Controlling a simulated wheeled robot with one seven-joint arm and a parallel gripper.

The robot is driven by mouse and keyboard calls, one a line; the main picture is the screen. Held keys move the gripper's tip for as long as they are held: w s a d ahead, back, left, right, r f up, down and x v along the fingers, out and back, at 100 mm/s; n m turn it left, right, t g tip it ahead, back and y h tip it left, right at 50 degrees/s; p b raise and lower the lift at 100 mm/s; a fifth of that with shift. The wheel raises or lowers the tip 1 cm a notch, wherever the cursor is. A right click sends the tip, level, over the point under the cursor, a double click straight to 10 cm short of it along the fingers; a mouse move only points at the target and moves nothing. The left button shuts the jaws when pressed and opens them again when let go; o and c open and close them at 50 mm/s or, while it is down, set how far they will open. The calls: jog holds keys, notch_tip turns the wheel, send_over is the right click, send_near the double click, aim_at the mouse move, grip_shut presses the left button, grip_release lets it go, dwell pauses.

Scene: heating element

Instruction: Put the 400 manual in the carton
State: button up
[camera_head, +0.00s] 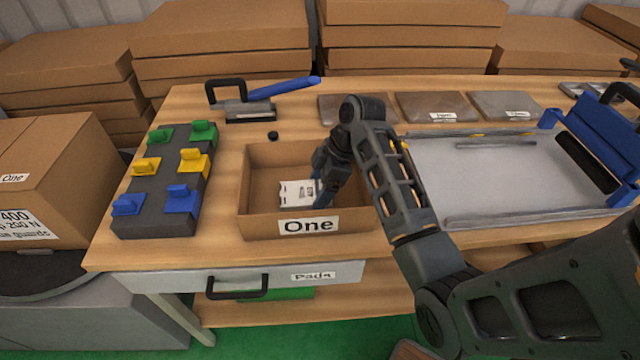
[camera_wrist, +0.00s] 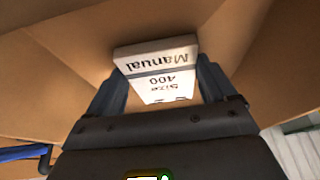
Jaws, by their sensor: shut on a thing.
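The carton (camera_head: 257,223) is an open brown box labelled "One" on the wooden workbench. My gripper (camera_head: 318,190) reaches down inside it, toward its right part. The 400 manual (camera_head: 296,193) is a small white block and shows inside the carton beside my fingers. In the wrist view the manual (camera_wrist: 158,62) reads "Manual" and "Size 400" and sits between the two fingers (camera_wrist: 158,88). My gripper is shut on it. Brown carton walls surround it there. Whether the manual touches the carton floor is hard to tell.
A dark rack (camera_head: 158,205) with green, yellow and blue pieces stands left of the carton. A blue-handled tool (camera_head: 250,108) lies behind it. A grey metal fixture (camera_head: 485,180) fills the bench's right side. A closed box (camera_head: 45,180) stands at the far left.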

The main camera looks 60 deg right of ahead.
jog(key=shift+f, duration=0.1)
jog(key=o, duration=1)
jog(key=p+v, duration=0.3)
jog(key=v, duration=0.9)
jog(key=shift+s, duration=0.1)
dwell(0.3)
